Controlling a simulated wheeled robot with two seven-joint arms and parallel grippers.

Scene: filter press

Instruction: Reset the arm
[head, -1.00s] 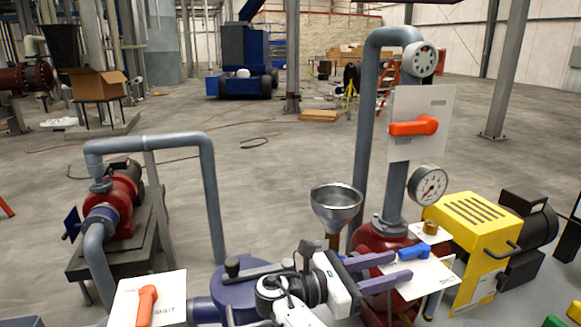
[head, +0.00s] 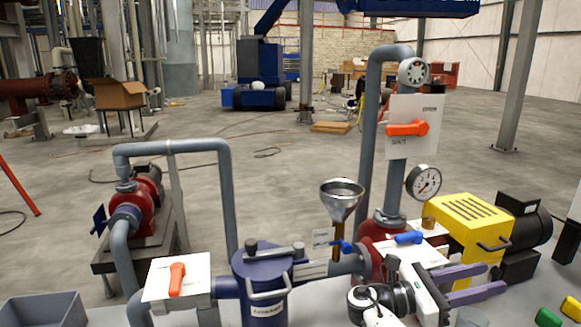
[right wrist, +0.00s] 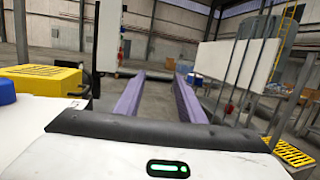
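My right gripper (head: 496,279) is low at the right in the head view. Its two purple fingers are spread apart with nothing between them, so it is open and empty. They point right, in front of the yellow motor guard (head: 466,228). In the right wrist view the gripper (right wrist: 160,73) shows the same gap, with open floor beyond. The blue handle (head: 409,238) on a white plate is left of and behind the fingers, apart from them. My left gripper is out of view.
The dark blue filter vessel (head: 262,290), steel funnel (head: 342,195) and pressure gauge (head: 424,182) stand left of or behind my right gripper. An orange handle (head: 177,280) is on a white plate at left. A grey bin (head: 45,311) is at lower left.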

